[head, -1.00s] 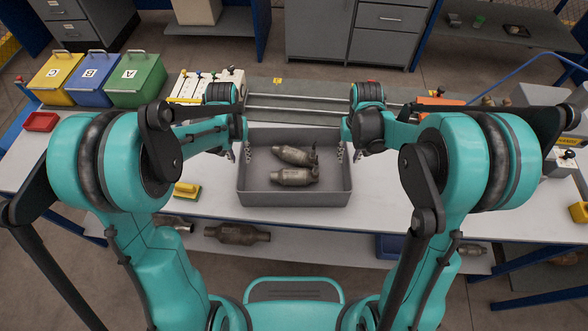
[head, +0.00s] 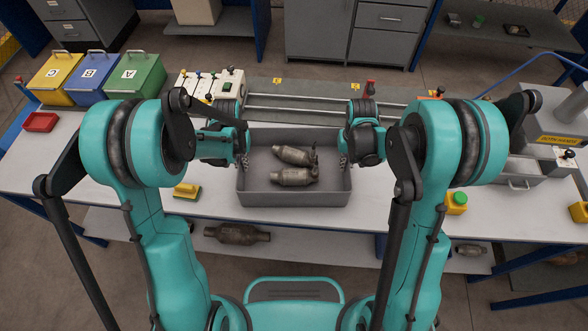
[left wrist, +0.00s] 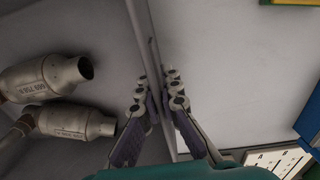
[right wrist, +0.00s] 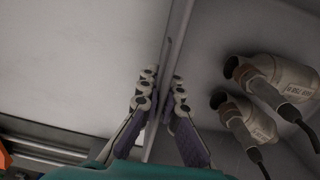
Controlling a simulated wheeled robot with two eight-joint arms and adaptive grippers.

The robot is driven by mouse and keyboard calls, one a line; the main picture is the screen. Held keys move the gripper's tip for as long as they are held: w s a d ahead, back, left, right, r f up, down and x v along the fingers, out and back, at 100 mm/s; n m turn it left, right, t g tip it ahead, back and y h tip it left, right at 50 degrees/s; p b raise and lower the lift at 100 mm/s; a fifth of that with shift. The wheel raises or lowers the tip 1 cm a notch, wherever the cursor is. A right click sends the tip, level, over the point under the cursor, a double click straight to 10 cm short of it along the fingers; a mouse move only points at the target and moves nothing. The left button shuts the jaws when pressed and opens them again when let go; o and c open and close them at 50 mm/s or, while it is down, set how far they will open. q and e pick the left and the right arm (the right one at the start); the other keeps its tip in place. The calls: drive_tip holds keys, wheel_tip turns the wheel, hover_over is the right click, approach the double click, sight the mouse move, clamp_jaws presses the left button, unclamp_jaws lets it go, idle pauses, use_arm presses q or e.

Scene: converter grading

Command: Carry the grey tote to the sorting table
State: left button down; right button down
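The grey tote (head: 294,198) stands on the white-topped table (head: 220,210) in the middle of the head view. Two metal converters (head: 292,176) lie inside it; they also show in the left wrist view (left wrist: 75,122) and the right wrist view (right wrist: 275,85). My left gripper (head: 243,160) is at the tote's left end wall, with one finger on each side of the rim (left wrist: 160,95). My right gripper (head: 344,160) is at the right end wall in the same way (right wrist: 165,92). The fingertips of both are close together on the wall, shut on it.
Yellow, blue and green lidded bins (head: 137,78) and a red tray (head: 41,122) are at the left. A yellow-green block (head: 187,191) lies left of the tote. A rail fixture (head: 310,105) is just behind it. Grey equipment (head: 555,115) and a yellow block with green top (head: 457,203) are at the right.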

use_arm(q)
drive_tip(key=shift+r, duration=0.15)
use_arm(e)
drive_tip(key=shift+r, duration=0.15)
